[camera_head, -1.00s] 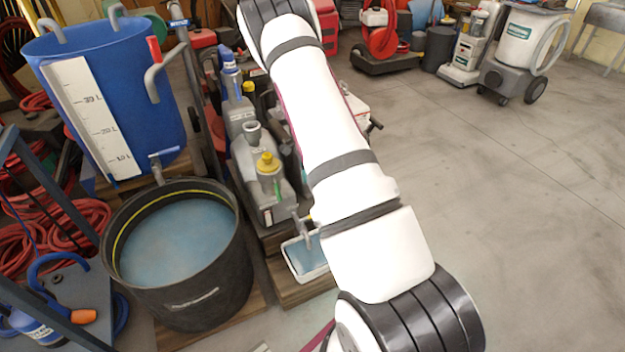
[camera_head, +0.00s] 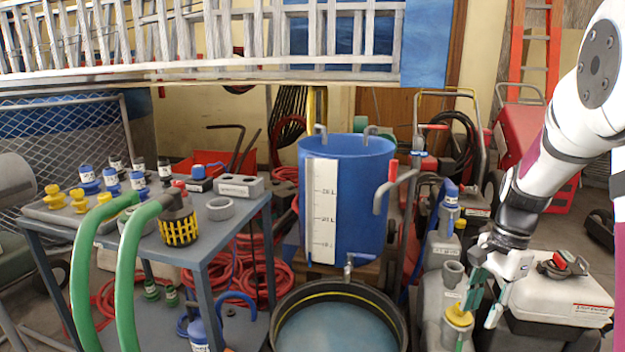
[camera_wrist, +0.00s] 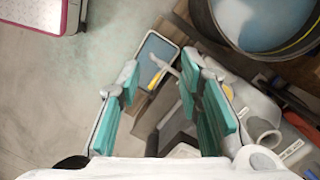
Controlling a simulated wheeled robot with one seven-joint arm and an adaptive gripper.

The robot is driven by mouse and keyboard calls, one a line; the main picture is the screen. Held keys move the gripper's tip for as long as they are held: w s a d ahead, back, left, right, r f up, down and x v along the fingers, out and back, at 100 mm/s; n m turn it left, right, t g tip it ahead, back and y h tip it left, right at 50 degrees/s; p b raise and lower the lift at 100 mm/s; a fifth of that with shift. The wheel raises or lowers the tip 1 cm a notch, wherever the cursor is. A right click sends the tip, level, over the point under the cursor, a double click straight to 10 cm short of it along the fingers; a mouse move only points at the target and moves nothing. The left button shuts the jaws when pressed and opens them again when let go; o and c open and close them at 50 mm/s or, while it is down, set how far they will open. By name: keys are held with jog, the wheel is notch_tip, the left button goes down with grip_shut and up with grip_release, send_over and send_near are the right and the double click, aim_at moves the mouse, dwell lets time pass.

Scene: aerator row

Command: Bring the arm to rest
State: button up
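My arm comes down the right side of the head view, bent, with my gripper (camera_head: 483,308) hanging at its end. The gripper points down above grey jugs and beside a white case. In the wrist view my gripper (camera_wrist: 160,78) shows two teal-padded fingers spread apart, with nothing between them. The floor, a small tray and the jugs show below and beyond the fingers.
A blue graduated tank (camera_head: 364,200) stands behind a black water tub (camera_head: 398,312). Grey jugs (camera_head: 436,250) and a white case (camera_head: 560,300) lie close under the gripper. A cart (camera_head: 235,235) with green hoses stands left. Clear floor shows in the wrist view (camera_wrist: 50,100).

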jog(key=s+a+r+n, duration=0.7)
jog(key=s+a+r, duration=0.5)
jog(key=s, duration=0.3)
jog(key=s+a+n+t+h, duration=0.1)
jog(key=s+a+n+h, duration=0.15)
jog(key=s+n, duration=0.9)
jog(key=s+r+m+t+p, duration=0.2)
jog(key=r+p, duration=1.4)
jog(key=r, duration=0.1)
jog(key=s+r+m+t+p, duration=0.2)
jog(key=s+r+p, duration=0.1)
jog(key=r+p, duration=1.3)
jog(key=shift+r+y, duration=0.35)
